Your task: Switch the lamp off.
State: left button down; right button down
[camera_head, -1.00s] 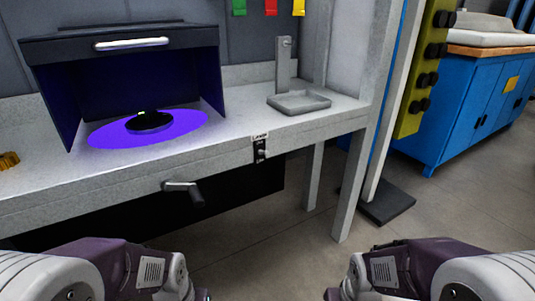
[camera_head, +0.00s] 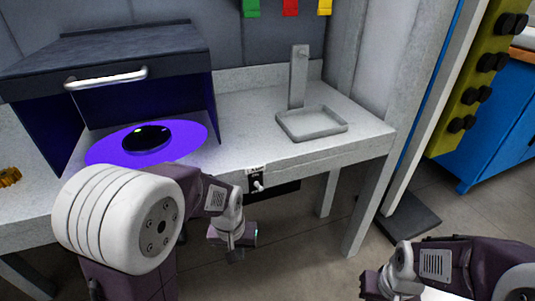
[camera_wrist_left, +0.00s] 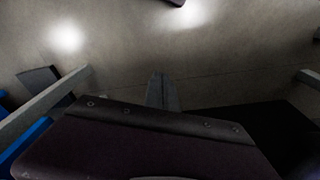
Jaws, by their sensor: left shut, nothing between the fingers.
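The lamp is a dark hood (camera_head: 110,52) on the bench, and a violet light pool (camera_head: 185,140) glows under it, so it is lit. A small toggle switch (camera_head: 257,183) on a dark plate with a label sits on the bench's front edge. My left gripper (camera_head: 231,257) hangs below and left of the switch, in front of the bench, apart from the switch. In the left wrist view its fingers (camera_wrist_left: 162,92) are shut and empty. My right gripper (camera_head: 368,287) is low at the right, partly seen; its fingers are not clear.
A round black object (camera_head: 147,138) lies in the violet light. A grey tray with an upright post (camera_head: 312,124) stands on the bench (camera_head: 330,153) at right. A bench leg (camera_head: 368,215) and a blue cabinet (camera_head: 490,150) stand farther right. Open floor lies between my arms.

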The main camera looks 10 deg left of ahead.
pick_arm(q)
jog(key=w+r+n+p, duration=0.1)
jog(key=w+r+p, duration=0.3)
jog(key=r+p, duration=0.4)
jog(key=w+r+n+p, duration=0.2)
jog(key=w+r+p, duration=0.2)
jog(key=r+p, duration=0.5)
jog(key=w+d+r+n+p, duration=0.1)
jog(key=w+r+p, duration=0.2)
jog(key=r+p, duration=0.5)
notch_tip(320, 180, up, 6)
jog(key=shift+w+f+n, duration=0.1)
jog(key=shift+w+n, duration=0.3)
send_over(258, 186)
jog(key=a, duration=0.2)
jog(key=f, duration=1)
jog(key=shift+w+d+b, duration=0.25)
jog(key=shift+b, duration=0.15)
jog(key=shift+s+d+f, duration=0.15)
jog(key=shift+d+f, duration=0.1)
jog(key=shift+f, duration=0.35)
jog(key=shift+s+d+f, duration=0.15)
jog(key=shift+d+f, duration=0.15)
jog(key=shift+f, duration=0.25)
jog(key=shift+s+d+f, duration=0.15)
jog(key=shift+d+f, duration=0.1)
jog(key=shift+f, duration=0.35)
